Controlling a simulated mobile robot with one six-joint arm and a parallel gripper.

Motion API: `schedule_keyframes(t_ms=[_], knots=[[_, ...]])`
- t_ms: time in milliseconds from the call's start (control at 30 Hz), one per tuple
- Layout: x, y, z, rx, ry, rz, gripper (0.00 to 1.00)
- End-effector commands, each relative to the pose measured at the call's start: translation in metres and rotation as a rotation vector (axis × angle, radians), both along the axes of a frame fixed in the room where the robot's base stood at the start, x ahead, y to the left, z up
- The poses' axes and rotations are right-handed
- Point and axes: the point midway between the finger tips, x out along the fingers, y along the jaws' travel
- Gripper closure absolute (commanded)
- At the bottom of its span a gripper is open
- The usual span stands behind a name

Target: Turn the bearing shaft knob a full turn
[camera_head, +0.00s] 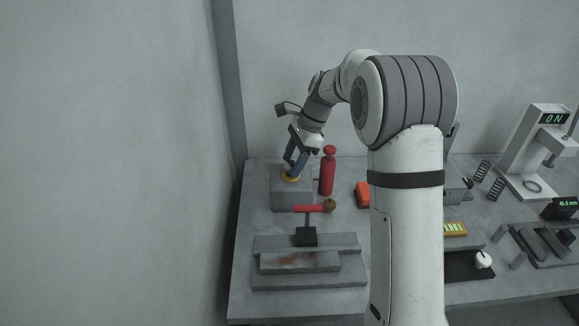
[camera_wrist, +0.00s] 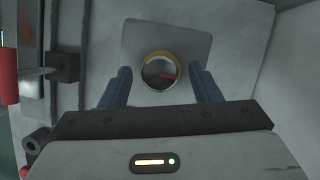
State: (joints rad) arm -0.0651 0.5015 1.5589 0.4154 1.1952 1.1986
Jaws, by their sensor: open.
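The bearing shaft knob is a round part with a yellow ring (camera_wrist: 146,61) and a dark centre with a red mark. It sits on a pale square plate on top of a grey block (camera_head: 291,194), at the left back of the bench. My gripper (camera_wrist: 161,74) is open, with one blue finger on each side of the knob. In the head view, my gripper (camera_head: 295,164) points down over the yellow ring (camera_head: 290,177). I cannot tell whether the fingers touch the knob. No object shows between the fingers apart from the knob.
A red bottle (camera_head: 327,173) stands right beside the block. In front are a red bar on a dark stand (camera_head: 307,236) and stacked grey slabs (camera_head: 310,281). An orange box (camera_head: 362,195) lies to the right. A machine with an ON display (camera_head: 528,150) stands far right. A wall borders the left.

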Motion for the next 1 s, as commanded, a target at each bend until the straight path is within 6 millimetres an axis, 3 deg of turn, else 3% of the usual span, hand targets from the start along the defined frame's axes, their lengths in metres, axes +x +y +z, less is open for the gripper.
schedule_keyframes(t_ms=[200, 467, 1000], knots=[[-0.002, 0.008, -0.018, 0.0, -0.002, 0.001, 0.43], [-0.002, 0.009, -0.02, 0.0, -0.002, 0.002, 0.43], [-0.003, 0.009, -0.019, -0.001, -0.002, 0.004, 0.86]])
